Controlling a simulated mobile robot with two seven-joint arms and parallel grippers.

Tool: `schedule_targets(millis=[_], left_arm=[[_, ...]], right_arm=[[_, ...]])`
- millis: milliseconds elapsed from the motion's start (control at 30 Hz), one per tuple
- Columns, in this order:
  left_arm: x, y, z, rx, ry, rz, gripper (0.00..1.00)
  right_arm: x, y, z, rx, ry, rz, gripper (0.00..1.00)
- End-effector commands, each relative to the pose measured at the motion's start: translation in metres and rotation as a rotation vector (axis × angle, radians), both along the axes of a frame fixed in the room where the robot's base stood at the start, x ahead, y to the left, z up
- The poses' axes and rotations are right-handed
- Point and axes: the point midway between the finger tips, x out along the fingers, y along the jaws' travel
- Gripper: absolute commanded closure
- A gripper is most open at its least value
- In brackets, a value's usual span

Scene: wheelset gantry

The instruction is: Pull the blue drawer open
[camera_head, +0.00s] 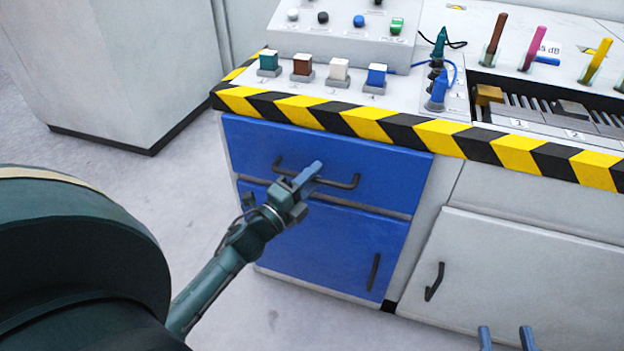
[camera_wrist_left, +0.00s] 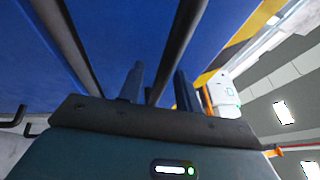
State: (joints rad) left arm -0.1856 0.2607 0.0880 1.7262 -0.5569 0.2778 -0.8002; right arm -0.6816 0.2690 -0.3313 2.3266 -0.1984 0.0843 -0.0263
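The blue drawer (camera_head: 330,152) is at the top of the cabinet under the striped counter edge. Its dark bar handle (camera_head: 342,183) runs across its front. I cannot tell whether the drawer stands slightly out. My left gripper (camera_head: 306,180) is at the handle's middle and hides part of it. In the left wrist view my left gripper's two fingers (camera_wrist_left: 160,88) are apart, with the handle bar (camera_wrist_left: 178,45) running between them. A gap shows on at least one side of the bar. My right gripper (camera_head: 506,338) shows only its two separated fingertips at the bottom edge, empty.
A blue door (camera_head: 330,240) with a vertical handle lies below the drawer. A white door (camera_head: 520,275) with a dark handle is to the right. The counter (camera_head: 340,118) above carries coloured buttons and plugs. Grey floor (camera_head: 150,185) is free on the left.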

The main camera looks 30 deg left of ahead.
Motion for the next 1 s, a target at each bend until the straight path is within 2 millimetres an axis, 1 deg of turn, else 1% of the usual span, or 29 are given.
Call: schedule_targets(millis=[233,267,667,1000], left_arm=[[0.0008,-0.0003,0.0001,0.000,0.000,0.000,0.66],[0.0008,-0.0002,0.0001,0.000,0.000,0.000,0.68],[0.0005,-0.0003,0.0000,-0.001,0.000,0.000,1.00],[0.0004,-0.0003,0.0000,-0.001,0.000,0.000,1.00]], right_arm=[[-0.0001,0.0004,0.0001,0.001,-0.002,0.001,0.64],[-0.0001,0.0004,0.0001,0.001,-0.002,0.001,0.64],[-0.0003,0.0005,-0.0002,-0.002,-0.003,0.003,0.64],[-0.0003,0.0003,-0.0003,-0.005,-0.002,0.004,0.64]])
